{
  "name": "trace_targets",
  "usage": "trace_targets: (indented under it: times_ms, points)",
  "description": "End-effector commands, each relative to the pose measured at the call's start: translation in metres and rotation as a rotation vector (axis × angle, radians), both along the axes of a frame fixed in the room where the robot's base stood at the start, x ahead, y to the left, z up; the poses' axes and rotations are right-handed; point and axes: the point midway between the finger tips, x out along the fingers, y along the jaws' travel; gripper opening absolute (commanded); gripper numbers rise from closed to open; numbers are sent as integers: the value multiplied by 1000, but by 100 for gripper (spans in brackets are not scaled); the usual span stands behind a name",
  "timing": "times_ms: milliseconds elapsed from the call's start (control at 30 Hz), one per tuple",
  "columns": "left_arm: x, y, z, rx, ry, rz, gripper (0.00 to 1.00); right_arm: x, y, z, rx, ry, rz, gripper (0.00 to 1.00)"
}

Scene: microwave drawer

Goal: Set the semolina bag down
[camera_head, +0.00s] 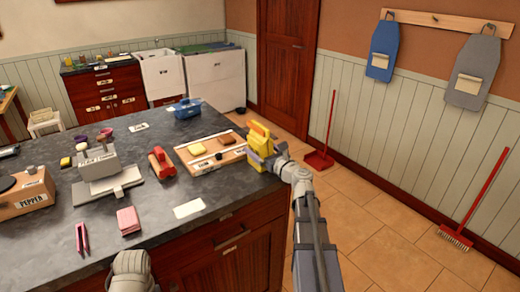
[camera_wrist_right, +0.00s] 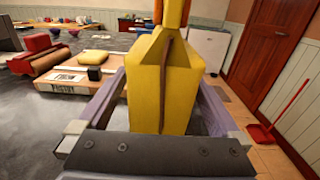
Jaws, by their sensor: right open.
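The yellow semolina bag (camera_head: 260,136) stands upright at the right corner of the dark counter (camera_head: 235,202). My right gripper (camera_head: 266,157) is at the bag. In the right wrist view the bag (camera_wrist_right: 165,85) fills the space between the two fingers of the gripper (camera_wrist_right: 167,92), one on each side. The jaws are open around it. The bag's base is partly hidden by the gripper, so its contact with the counter is hard to tell. A pale rounded part of my left arm shows at the bottom of the head view; its gripper is out of view.
A board (camera_head: 212,152) labelled pastry, with food pieces on it, lies left of the bag. The counter's right edge drops to a tiled floor (camera_head: 375,225).

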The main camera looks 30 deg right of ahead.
Motion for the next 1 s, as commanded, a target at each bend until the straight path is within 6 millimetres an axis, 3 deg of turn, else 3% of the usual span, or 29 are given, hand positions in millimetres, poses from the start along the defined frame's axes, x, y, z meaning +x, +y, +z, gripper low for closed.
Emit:
trace_targets:
  times_ms: [200,700,1000]
  points:
    - [0,0,6,0,0,0,100,0,0,6,0,0,0,100]
    - [0,0,3,0,0,0,100,-96,-6,3,0,0,-3,100]
    - [0,0,3,0,0,0,100,-119,-9,3,0,0,0,100]
